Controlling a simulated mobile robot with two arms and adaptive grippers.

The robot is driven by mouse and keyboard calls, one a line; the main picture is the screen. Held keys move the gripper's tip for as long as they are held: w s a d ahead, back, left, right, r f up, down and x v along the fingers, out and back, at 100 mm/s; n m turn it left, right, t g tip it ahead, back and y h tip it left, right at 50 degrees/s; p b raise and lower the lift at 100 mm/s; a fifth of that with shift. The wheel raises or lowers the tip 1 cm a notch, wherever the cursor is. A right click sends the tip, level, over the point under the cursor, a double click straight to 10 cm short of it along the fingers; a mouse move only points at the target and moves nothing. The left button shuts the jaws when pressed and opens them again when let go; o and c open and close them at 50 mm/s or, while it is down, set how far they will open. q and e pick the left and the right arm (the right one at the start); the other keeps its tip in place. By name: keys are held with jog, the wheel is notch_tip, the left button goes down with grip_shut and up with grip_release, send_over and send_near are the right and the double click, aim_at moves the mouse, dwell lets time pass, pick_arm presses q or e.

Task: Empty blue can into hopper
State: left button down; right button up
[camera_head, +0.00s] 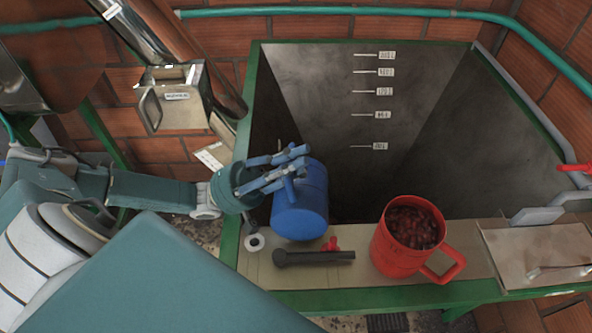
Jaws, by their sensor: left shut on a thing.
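The blue can (301,204) is tilted over the near left rim of the hopper (330,75), above or beside its front ledge. Its mouth is not visible, so I cannot tell what is inside. My left gripper (290,170) is shut on the blue can at its upper left side. The hopper is a large grey bin with a green frame and white level marks on its back wall. Its bottom is dark. My right gripper does not show.
A red jug (393,252) full of dark red cherries stands on the front ledge (470,252). A metal chute (185,110) stands at the back left. A teal pipe (330,11) runs along the brick wall.

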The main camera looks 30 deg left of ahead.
pick_arm(q)
jog(key=w+n+t+y, duration=0.1)
jog(key=n, duration=0.1)
jog(key=w+a+n+t, duration=0.1)
jog(key=n+t, duration=0.1)
jog(key=shift+w+a+y, duration=0.1)
jog(key=shift+y, duration=0.3)
jog(key=w+a+n+t+y, duration=0.3)
jog(key=w+n+t+y, duration=0.1)
jog(key=n, duration=0.4)
jog(key=shift+w+r+n+t+y, duration=0.35)
jog(key=shift+w+y, duration=0.25)
jog(key=shift+w, duration=0.3)
dwell(0.3)
